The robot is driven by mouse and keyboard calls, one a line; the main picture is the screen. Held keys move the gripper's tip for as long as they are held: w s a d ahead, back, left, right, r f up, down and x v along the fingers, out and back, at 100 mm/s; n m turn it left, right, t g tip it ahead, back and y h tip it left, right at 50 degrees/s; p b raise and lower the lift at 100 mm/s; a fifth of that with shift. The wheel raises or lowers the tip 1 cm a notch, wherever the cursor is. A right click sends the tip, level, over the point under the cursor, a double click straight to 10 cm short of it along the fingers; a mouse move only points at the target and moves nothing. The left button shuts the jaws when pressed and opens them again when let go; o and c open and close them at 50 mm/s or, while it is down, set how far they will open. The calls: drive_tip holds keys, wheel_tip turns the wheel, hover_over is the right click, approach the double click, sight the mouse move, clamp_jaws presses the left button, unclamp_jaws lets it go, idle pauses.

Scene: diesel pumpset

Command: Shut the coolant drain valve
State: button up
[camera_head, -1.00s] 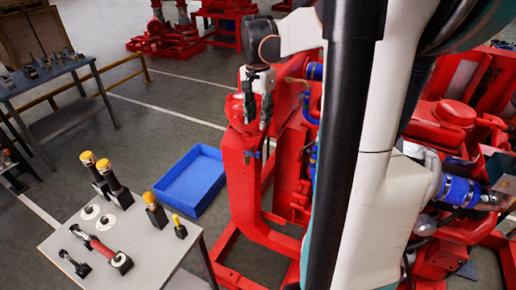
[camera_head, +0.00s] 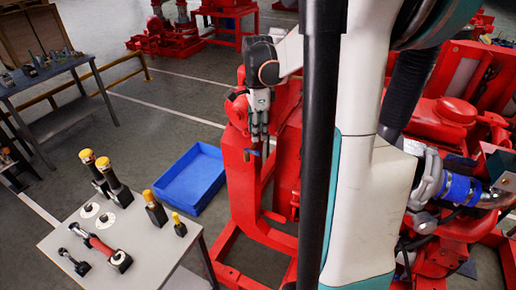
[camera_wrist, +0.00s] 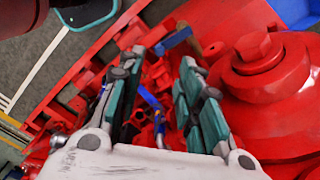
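A small valve with a blue lever (camera_wrist: 173,40) and a brass-coloured body shows just beyond my fingertips in the wrist view. It seems to be the coolant drain valve. In the head view a small blue and brass part (camera_head: 250,153) sits on the red frame, just below my gripper (camera_head: 259,136). In the wrist view my gripper (camera_wrist: 160,66) is open, its two fingers apart with nothing between them. The lever lies ahead of the gap and does not appear to be held. Whether a fingertip touches it I cannot tell.
Red pump castings with a large bolt head (camera_wrist: 254,46) stand close to the right finger. A blue tray (camera_head: 188,178) lies on the floor. A grey table (camera_head: 150,258) with tools stands at front left. Open floor lies behind the tray.

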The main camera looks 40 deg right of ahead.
sight(258, 150)
wheel_tip(258, 150, down, 8)
drive_tip(key=shift+r+b, duration=0.25)
drive_tip(key=shift+b, duration=0.3)
clamp_jaws()
